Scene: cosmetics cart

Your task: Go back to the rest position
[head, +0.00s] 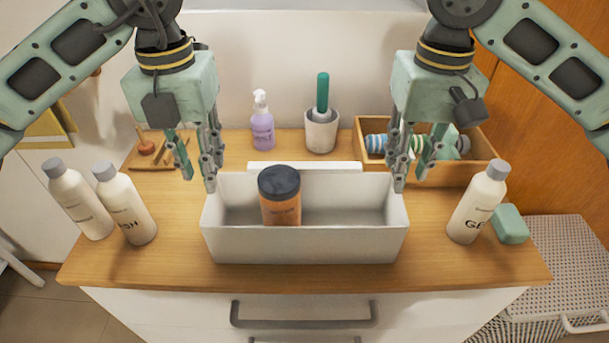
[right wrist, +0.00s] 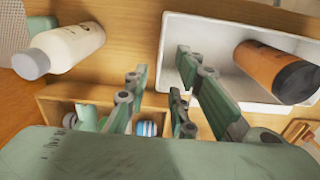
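My left gripper (head: 194,170) hangs over the left end of the white bin, fingers pointing down, apart and empty. My right gripper (head: 411,180) hangs over the right end of the bin; its fingers are apart with nothing between them, as the right wrist view (right wrist: 154,84) also shows. The white bin (head: 310,246) stands at the front middle of the wooden cart top. An orange-brown bottle with a dark cap (head: 281,209) stands inside it, left of the middle. The bottle also shows in the right wrist view (right wrist: 268,68).
Two white bottles (head: 78,199) (head: 125,205) stand at the left, and one (head: 477,204) at the right beside a green soap block (head: 510,224). A lilac pump bottle (head: 262,122), a cup with a green-handled item (head: 321,130) and a wooden crate (head: 480,172) stand behind.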

